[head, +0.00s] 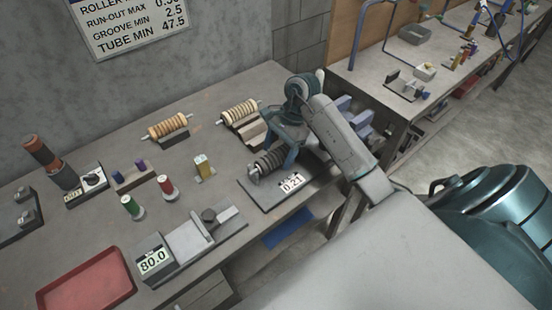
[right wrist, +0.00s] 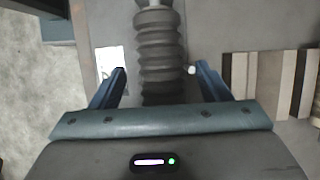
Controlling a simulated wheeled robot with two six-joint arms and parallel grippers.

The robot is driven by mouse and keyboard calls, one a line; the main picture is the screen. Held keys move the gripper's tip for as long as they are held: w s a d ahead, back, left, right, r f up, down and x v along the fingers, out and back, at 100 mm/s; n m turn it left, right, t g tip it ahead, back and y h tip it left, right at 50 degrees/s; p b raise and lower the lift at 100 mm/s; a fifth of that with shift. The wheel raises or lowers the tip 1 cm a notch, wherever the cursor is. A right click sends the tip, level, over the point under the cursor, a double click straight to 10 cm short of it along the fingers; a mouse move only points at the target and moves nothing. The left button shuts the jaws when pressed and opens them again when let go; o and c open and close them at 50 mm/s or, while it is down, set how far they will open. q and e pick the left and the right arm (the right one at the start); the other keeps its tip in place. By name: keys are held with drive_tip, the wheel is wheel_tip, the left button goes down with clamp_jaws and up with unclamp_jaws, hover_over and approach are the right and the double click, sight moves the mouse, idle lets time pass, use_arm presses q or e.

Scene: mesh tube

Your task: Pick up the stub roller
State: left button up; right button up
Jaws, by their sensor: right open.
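A dark grey ribbed roller (head: 268,164), which appears to be the stub roller, lies on a gauge stand with a small display reading 0.21 (head: 291,183). My right gripper (head: 280,148) is above it, pointing down, jaws open. In the right wrist view the ribbed roller (right wrist: 160,48) runs between the two open fingers, with a gap visible on each side. Its lower end is hidden behind the gripper body. My left gripper is not in view.
Two tan ringed rollers (head: 167,126) (head: 240,112) rest on cradles behind. Left and nearer are a green spool (head: 131,207), a red spool (head: 167,187), a gauge reading 80.0 (head: 153,261) and a red tray (head: 86,280). A second bench (head: 400,100) stands at the right.

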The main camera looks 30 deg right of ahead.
drive_tip(key=shift+a+f, duration=0.15)
drive_tip(key=shift+f, duration=0.15)
drive_tip(key=shift+r, duration=0.1)
drive_tip(key=c, duration=1.3)
